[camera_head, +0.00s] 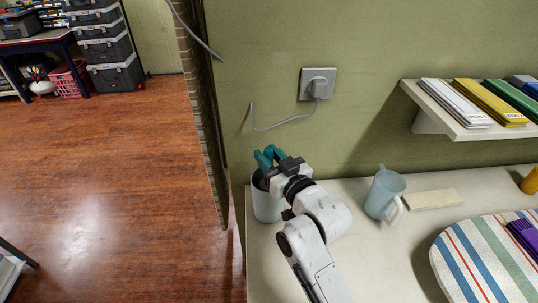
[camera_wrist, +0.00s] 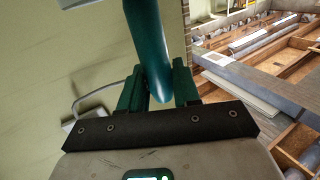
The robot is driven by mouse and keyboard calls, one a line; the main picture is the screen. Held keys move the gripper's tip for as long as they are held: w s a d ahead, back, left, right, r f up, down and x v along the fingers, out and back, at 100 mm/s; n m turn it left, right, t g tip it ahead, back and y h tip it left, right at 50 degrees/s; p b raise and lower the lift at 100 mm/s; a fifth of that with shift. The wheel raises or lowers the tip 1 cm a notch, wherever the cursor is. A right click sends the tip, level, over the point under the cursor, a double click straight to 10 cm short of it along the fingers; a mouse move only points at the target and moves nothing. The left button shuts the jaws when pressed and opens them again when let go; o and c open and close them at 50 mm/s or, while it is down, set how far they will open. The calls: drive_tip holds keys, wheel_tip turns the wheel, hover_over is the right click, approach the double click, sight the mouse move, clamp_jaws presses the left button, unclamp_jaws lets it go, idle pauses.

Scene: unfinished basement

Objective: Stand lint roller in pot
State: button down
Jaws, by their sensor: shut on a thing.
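The pot (camera_head: 267,208) is a pale grey cylinder on the left end of the white counter, close to the wall. My gripper (camera_head: 268,160) is over the pot's top, coming in from the right. It is shut on the lint roller, whose teal handle shows between the dark green fingers in the wrist view (camera_wrist: 148,45). The roller's other end cannot be made out. My gripper hides much of the pot's opening, so I cannot tell how far inside the roller is or whether it touches the pot.
A light blue jug (camera_head: 384,194) stands to the right on the counter (camera_head: 375,245), with a flat cream board (camera_head: 432,199) beside it. A striped ironing board (camera_head: 490,255) is at the right. A shelf with folders (camera_head: 470,132) juts from the wall. A socket with a plugged cable (camera_head: 318,84) is above.

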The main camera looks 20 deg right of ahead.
drive_tip(key=c, duration=0.7)
unclamp_jaws()
drive_tip(key=shift+c, duration=0.2)
drive_tip(key=shift+s+d+f, duration=0.15)
drive_tip(key=shift+s, duration=0.4)
drive_tip(key=s+d+b, duration=0.1)
drive_tip(key=s+b, duration=0.1)
drive_tip(key=s, duration=0.7)
drive_tip(key=shift+s+d+b, duration=0.25)
drive_tip(key=shift+s+b, duration=0.05)
drive_tip(key=shift+b, duration=0.1)
